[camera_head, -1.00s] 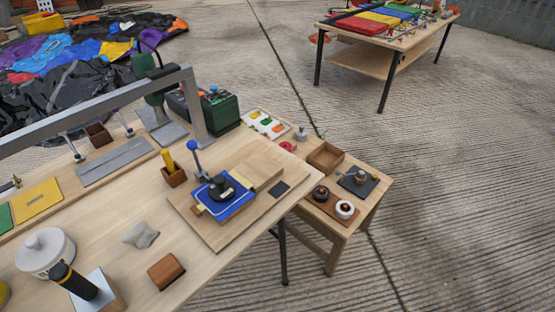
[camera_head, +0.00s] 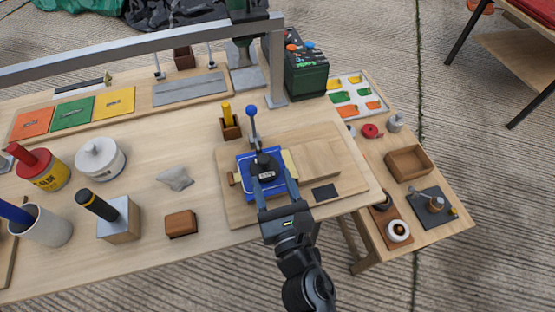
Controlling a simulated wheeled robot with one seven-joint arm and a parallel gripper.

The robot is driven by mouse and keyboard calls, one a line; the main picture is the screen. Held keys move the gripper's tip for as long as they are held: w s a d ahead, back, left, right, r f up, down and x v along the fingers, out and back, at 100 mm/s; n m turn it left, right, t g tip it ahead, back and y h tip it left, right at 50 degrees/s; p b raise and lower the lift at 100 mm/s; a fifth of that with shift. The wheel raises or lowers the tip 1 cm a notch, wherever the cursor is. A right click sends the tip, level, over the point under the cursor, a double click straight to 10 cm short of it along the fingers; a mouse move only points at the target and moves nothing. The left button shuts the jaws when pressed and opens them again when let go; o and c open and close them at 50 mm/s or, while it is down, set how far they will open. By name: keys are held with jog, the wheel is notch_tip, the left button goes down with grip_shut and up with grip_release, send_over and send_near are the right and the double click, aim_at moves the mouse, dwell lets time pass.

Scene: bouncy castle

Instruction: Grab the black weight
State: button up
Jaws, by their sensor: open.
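The black weight (camera_head: 263,162) sits on a blue pad (camera_head: 246,183) with a pale border, on a wooden board on the workbench. My gripper (camera_head: 272,177) reaches in from the bottom of the view, with its two fingers apart. The fingertips are at the near side of the weight, over the blue pad. I cannot tell whether they touch the weight or stand on either side of it. My gripper and fingers hide part of the pad and the weight's lower edge.
A lever with a blue ball knob (camera_head: 251,110) rises just behind the weight. A wooden block (camera_head: 319,158) lies to the right on the board. A grey frame (camera_head: 277,70) spans the bench behind.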

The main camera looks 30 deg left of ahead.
aim_at(265, 165)
jog(key=x, duration=0.6)
jog(key=shift+w+a+r+b, duration=0.1)
jog(key=shift+w+a+b, duration=0.05)
jog(key=shift+a+b, duration=0.2)
jog(key=shift+c, duration=0.2)
jog(key=shift+d, duration=0.1)
grip_shut()
jog(key=shift+r, duration=0.1)
